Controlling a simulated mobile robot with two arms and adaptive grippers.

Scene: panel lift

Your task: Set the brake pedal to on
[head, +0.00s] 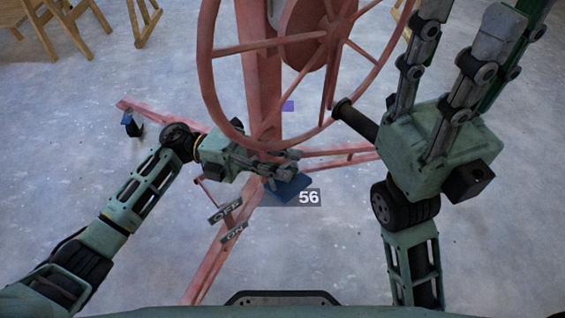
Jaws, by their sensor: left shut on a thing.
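The brake pedal (289,187) looks like a small blue flat piece low at the foot of the red lift's mast. The fingers of my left gripper (285,165) lie over its upper edge and cover part of it. The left gripper is shut, apparently on the pedal, though the contact itself is hidden. Dark OFF and ON labels (228,220) stand just left of it. Whether the pedal is at on or off cannot be told. My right gripper (462,30) is high at the right, fingers spread, pointing up, apart from the pedal.
The large red hand wheel (204,75) stands over the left gripper. Its black handle (353,118) sticks out close to my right gripper's body. The red base legs (212,262) spread across the floor. Wooden furniture (62,22) is far back left. The grey floor is clear at left.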

